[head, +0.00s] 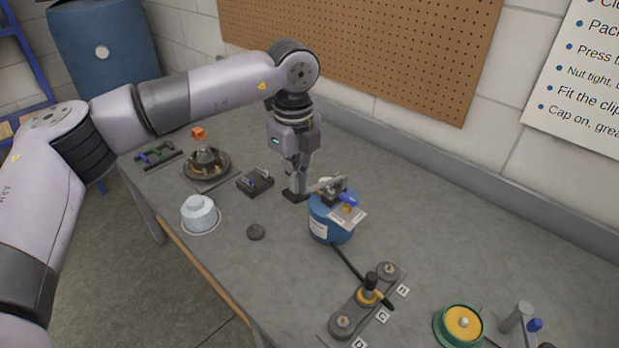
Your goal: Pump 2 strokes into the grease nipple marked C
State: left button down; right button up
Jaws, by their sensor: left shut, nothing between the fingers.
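A blue grease pump (322,228) with a white label stands upright on the bench. On its top are grey metal parts (331,187) and a blue grip (348,199). A black hose (347,262) runs from it to a coupler (371,283) with a yellow ring, which sits over the middle fitting of a grey plate. The tag C (382,316) lies beside this fitting, whose nipple is hidden under the coupler. My left gripper (297,194) points down, shut and empty, just left of the pump's top; I cannot tell if it touches. My right gripper is out of view.
The grey plate (335,333) has further fittings at both ends. A green-and-yellow round part (462,322) lies at the lower right.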

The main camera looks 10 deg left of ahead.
pick_arm(q)
jog(key=shift+w+d+r+p, duration=0.1)
jog(key=shift+r+p, duration=0.55)
jog(key=shift+r, duration=0.7)
jog(key=shift+w+d+r+p, duration=0.1)
jog(key=shift+r+p, duration=0.5)
jog(key=shift+r, duration=0.7)
jog(key=shift+a, duration=0.1)
